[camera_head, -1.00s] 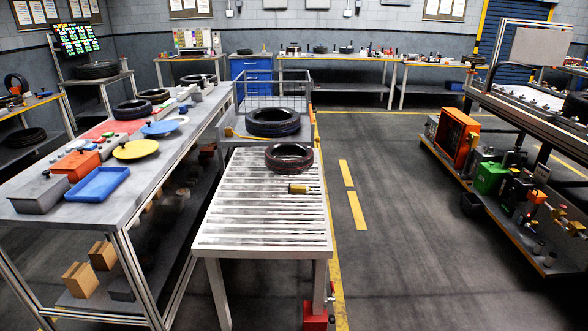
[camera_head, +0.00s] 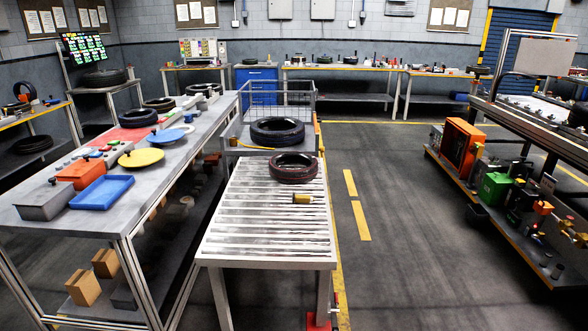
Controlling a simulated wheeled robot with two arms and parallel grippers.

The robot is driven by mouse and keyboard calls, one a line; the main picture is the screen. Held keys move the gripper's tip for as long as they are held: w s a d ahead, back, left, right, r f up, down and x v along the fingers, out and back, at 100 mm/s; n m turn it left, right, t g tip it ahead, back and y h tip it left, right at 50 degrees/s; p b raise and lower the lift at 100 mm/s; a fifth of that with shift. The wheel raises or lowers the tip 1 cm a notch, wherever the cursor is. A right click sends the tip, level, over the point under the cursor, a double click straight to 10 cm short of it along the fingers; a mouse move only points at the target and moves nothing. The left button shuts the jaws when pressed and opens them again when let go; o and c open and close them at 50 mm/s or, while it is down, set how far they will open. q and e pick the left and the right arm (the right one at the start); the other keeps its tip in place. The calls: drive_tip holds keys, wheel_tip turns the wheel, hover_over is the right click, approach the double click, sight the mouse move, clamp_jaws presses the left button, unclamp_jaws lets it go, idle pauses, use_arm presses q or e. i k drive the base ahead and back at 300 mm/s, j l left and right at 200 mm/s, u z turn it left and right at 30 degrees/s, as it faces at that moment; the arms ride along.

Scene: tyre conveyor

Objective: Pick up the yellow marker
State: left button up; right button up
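The yellow marker (camera_head: 303,199) lies on the roller conveyor table (camera_head: 266,262), right of its middle. It is small, with a yellow body and a dark end at its left. A black tyre with a reddish band (camera_head: 293,174) lies flat just behind it, apart from it. Neither of my grippers shows in the head view.
A second tyre (camera_head: 277,137) lies on a wire-sided cart (camera_head: 229,136) behind the conveyor. A long workbench (camera_head: 97,222) with a blue tray (camera_head: 101,192) stands at the left. A loaded shelf rack (camera_head: 497,232) stands at the right. The floor (camera_head: 400,235) between is clear.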

sight(303, 198)
drive_tip(key=i, duration=1.15)
